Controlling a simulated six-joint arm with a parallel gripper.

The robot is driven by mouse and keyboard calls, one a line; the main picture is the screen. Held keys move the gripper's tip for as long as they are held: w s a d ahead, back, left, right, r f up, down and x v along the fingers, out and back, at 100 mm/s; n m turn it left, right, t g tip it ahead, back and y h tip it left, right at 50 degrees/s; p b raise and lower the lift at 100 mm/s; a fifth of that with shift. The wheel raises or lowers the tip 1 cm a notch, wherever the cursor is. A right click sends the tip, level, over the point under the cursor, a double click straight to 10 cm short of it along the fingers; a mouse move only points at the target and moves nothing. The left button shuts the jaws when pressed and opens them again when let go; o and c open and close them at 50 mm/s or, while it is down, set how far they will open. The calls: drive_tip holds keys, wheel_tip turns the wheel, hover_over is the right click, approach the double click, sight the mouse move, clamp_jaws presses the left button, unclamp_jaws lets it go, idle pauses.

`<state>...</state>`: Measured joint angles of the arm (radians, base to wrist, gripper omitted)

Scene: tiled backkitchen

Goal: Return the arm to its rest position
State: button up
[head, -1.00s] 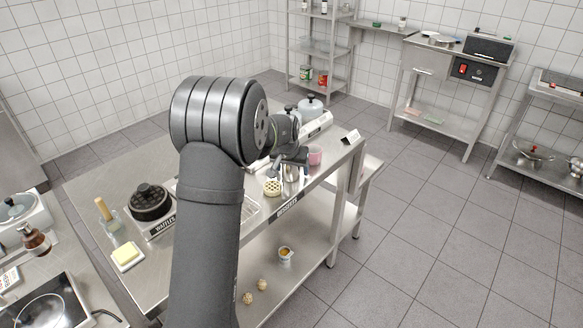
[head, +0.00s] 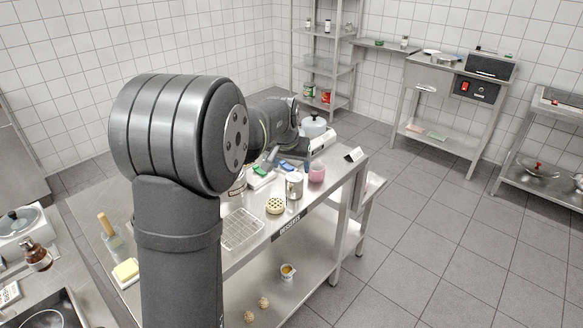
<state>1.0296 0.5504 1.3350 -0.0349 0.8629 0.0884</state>
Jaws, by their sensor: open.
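My arm fills the left middle of the head view, with its large grey elbow joint nearest the camera. Its forearm reaches away over the steel table (head: 262,262). My gripper (head: 288,156) is small and dark at the far end, above the back part of the table. It is open, and I see nothing held in it. Its fingertips are hard to make out, and the forearm hides part of it.
Below and near my gripper are a green-topped item (head: 260,171), a metal pot (head: 294,186), a pink cup (head: 317,172) and a round waffle (head: 275,206). A wire rack (head: 240,230) lies nearer. A lidded pot (head: 313,126) stands behind. The floor at right is clear.

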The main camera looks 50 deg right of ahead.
sight(295, 176)
drive_tip(key=x, duration=1.2)
drive_tip(key=shift+f, duration=0.2)
wheel_tip(295, 176, up, 2)
drive_tip(key=shift+r, duration=0.95)
